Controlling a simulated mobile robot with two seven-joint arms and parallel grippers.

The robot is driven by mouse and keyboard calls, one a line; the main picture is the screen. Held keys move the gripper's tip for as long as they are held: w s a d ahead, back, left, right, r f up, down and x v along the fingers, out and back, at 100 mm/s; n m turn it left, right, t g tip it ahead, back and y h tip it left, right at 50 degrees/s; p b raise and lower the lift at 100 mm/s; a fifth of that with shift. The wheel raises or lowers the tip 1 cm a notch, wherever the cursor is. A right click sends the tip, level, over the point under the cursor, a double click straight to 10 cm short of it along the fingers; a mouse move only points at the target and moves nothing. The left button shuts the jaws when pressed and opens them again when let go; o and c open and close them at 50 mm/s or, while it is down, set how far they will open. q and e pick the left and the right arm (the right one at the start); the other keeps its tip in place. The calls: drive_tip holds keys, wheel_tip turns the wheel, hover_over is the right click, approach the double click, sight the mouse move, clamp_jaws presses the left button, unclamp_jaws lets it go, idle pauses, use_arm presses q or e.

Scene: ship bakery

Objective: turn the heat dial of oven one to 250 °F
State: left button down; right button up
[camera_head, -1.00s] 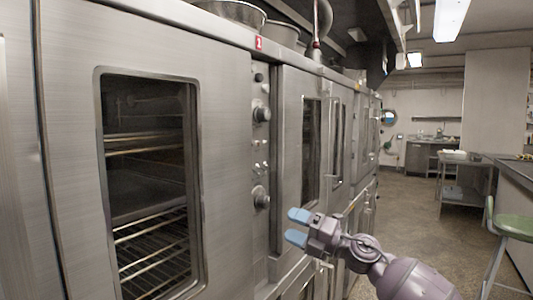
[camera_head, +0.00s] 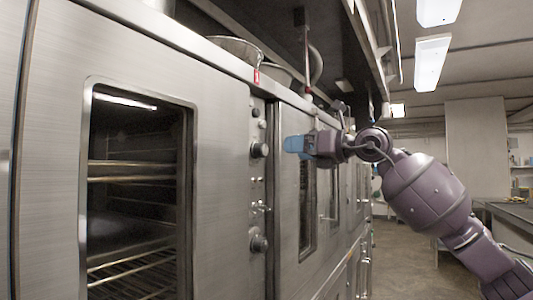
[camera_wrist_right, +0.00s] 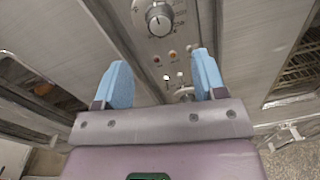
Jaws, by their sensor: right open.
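A steel oven has a narrow control panel with an upper round dial (camera_head: 259,150) and a lower round dial (camera_head: 258,243). My right gripper (camera_head: 294,145), with blue fingertips, is in front of the ovens, to the right of the upper dial at about its height. In the right wrist view the gripper (camera_wrist_right: 163,70) is open and empty, its fingers apart. A silver dial (camera_wrist_right: 159,20) on a marked plate lies beyond the gap between them, untouched. Its scale numbers are too small to read. My left gripper is not in view.
A red tag (camera_head: 257,76) sits at the top edge above the panel; its number is unreadable now. Small lights and switches (camera_wrist_right: 172,54) sit below the dial. A metal bowl (camera_head: 237,48) stands on the oven top. The aisle floor (camera_head: 405,260) is clear at right.

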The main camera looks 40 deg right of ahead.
sight(265, 150)
drive_tip(key=shift+x, duration=2.75)
drive_tip(key=shift+b+x, duration=0.3)
drive_tip(key=shift+x, duration=0.9)
drive_tip(key=shift+w+a, duration=0.25)
drive_tip(key=shift+w, duration=0.25)
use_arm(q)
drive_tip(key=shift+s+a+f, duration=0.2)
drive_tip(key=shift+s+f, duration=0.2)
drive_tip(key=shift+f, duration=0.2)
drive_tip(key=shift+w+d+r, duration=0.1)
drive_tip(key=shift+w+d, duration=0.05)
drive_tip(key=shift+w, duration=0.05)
use_arm(e)
drive_tip(key=shift+f, duration=0.1)
drive_tip(key=shift+c, duration=0.3)
